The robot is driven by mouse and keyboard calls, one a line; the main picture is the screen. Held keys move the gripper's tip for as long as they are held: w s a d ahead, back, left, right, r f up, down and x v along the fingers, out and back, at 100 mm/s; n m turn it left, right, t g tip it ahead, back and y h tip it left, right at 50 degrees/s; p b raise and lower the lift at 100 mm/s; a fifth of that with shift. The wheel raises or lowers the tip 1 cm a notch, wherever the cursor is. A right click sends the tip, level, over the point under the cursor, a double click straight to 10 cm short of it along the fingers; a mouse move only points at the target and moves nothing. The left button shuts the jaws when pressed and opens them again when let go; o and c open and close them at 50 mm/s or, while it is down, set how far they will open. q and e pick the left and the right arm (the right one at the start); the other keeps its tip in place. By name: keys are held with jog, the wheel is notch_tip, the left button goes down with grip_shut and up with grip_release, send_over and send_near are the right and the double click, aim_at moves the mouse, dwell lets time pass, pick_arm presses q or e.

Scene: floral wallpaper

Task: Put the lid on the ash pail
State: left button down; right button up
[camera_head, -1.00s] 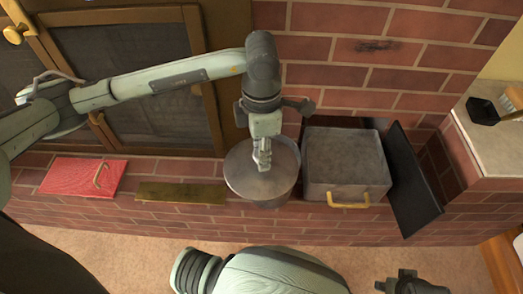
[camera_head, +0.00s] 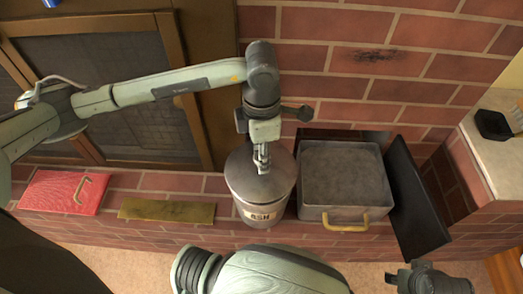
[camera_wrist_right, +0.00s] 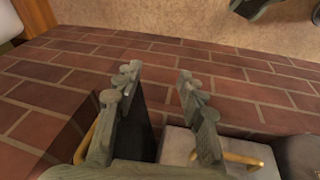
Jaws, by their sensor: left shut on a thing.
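The ash pail (camera_head: 263,216) is a grey metal bucket with an ASH label, upright on the brick hearth in the head view. The round grey lid (camera_head: 246,184) lies over its mouth, roughly level and lined up with the rim; I cannot tell whether it touches all round. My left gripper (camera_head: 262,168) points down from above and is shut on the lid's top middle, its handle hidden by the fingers. My right gripper (camera_wrist_right: 160,85) is open and empty in the right wrist view, above the hearth and away from the pail.
A grey ash pan (camera_head: 343,181) with a brass handle stands close right of the pail, beside a leaning black panel (camera_head: 414,200). A stone ledge (camera_head: 493,150) is at right.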

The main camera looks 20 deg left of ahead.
pick_arm(q)
jog(key=shift+f+b, duration=0.5)
jog(key=shift+f, duration=0.15)
jog(key=shift+f+b, duration=0.45)
pick_arm(e)
jog(key=shift+w+d+v, duration=0.1)
jog(key=shift+d+v, duration=0.05)
jog(key=shift+v, duration=0.7)
jog(key=shift+w+d+v, duration=0.1)
jog(key=shift+d+v, duration=0.05)
jog(key=shift+v, duration=0.7)
jog(key=shift+w+d+v, duration=0.1)
jog(key=shift+d+v, duration=0.05)
jog(key=shift+v, duration=0.7)
jog(key=shift+r, duration=0.15)
jog(key=shift+s+f, duration=0.1)
jog(key=shift+f, duration=0.25)
pick_arm(q)
jog(key=shift+f+b, duration=0.2)
jog(key=shift+b, duration=0.9)
pick_arm(e)
jog(key=shift+f, duration=0.8)
pick_arm(q)
jog(key=c, duration=1.1)
grip_release()
jog(key=shift+o, duration=0.3)
